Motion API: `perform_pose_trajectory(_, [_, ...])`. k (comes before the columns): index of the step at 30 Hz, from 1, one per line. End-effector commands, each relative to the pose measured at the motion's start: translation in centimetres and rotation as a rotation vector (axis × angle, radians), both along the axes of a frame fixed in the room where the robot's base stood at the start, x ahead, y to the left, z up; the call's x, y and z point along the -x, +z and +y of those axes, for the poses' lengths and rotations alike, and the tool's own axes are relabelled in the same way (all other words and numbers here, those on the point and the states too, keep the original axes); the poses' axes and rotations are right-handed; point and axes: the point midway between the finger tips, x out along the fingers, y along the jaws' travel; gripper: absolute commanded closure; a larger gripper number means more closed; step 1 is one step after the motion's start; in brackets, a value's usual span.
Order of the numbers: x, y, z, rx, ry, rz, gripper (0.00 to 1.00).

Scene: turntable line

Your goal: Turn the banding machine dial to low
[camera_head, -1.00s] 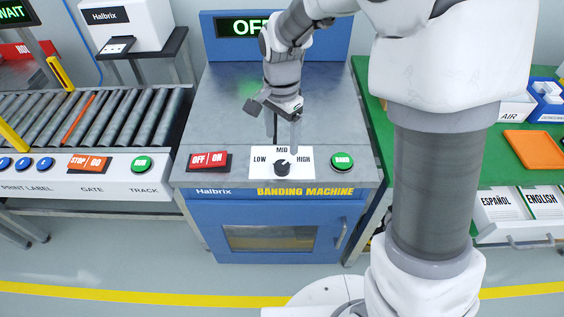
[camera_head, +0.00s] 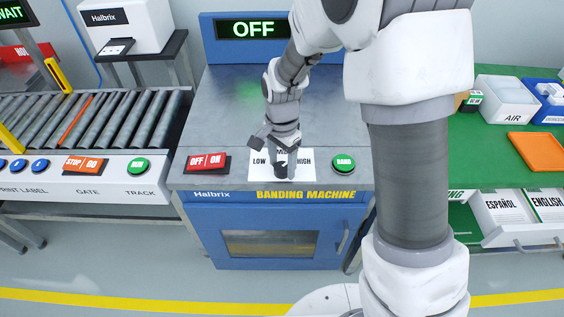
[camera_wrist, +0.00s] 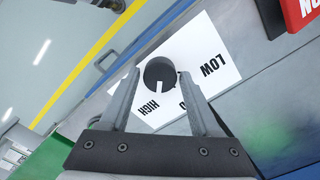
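The dial (camera_head: 281,174) is a round black knob on a white plate (camera_head: 304,173) marked LOW, MID and HIGH, on the front of the banding machine (camera_head: 210,130). In the wrist view the dial (camera_wrist: 160,70) has a white mark pointing towards the HIGH side. My gripper (camera_head: 282,165) is over the dial, pointing down, and partly hides it and the MID label. In the wrist view my gripper (camera_wrist: 160,75) is open, with one finger on each side of the dial. I cannot tell whether the fingers touch it.
A red OFF/ON switch (camera_head: 207,162) sits left of the plate and a green round button (camera_head: 344,163) right of it. The machine's display (camera_head: 252,29) reads OFF. A roller conveyor (camera_head: 110,120) stands to the left. A green table (camera_head: 500,160) with trays is to the right.

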Motion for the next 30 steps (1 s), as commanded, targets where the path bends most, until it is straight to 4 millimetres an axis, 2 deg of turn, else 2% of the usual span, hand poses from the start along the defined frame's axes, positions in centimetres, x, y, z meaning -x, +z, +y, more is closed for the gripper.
perform_pose_trajectory(1, [-0.01, 0.02, 0.01, 0.000, 0.000, 0.000, 0.47])
perform_pose_trajectory(10, [-0.01, 0.03, 0.00, 0.000, 0.000, 0.000, 1.00])
perform_pose_trajectory(20, [-0.01, 0.09, -0.03, 0.000, 0.042, 0.000, 1.00])
perform_pose_trajectory(30, [-0.04, 0.21, 0.00, -0.001, 0.270, -0.001, 1.00])
